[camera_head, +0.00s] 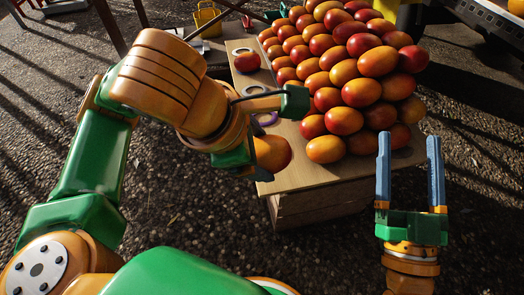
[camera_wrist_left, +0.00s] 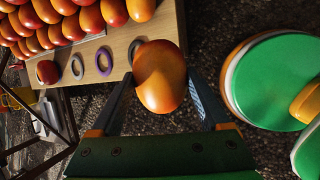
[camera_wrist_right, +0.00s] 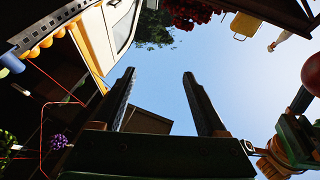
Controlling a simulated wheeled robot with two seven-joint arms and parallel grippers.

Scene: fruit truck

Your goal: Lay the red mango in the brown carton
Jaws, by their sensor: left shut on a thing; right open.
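My left gripper (camera_wrist_left: 160,77) is shut on an orange mango with a red flush (camera_head: 273,153), held by the near edge of the wooden display board (camera_head: 290,178). The held mango also shows between the fingers in the left wrist view (camera_wrist_left: 160,92). A lone redder mango (camera_head: 247,62) sits on the board's far left part. A large heap of red and orange mangoes (camera_head: 345,70) covers the board's right part. My right gripper (camera_head: 409,140) is open and empty, right of the board, pointing upward. I cannot make out a brown carton in any view.
Several rings lie on the board, including a purple one (camera_wrist_left: 104,61) and a grey one (camera_wrist_left: 77,67). A wooden crate (camera_head: 318,204) supports the board. A yellow basket (camera_head: 207,20) stands at the back.

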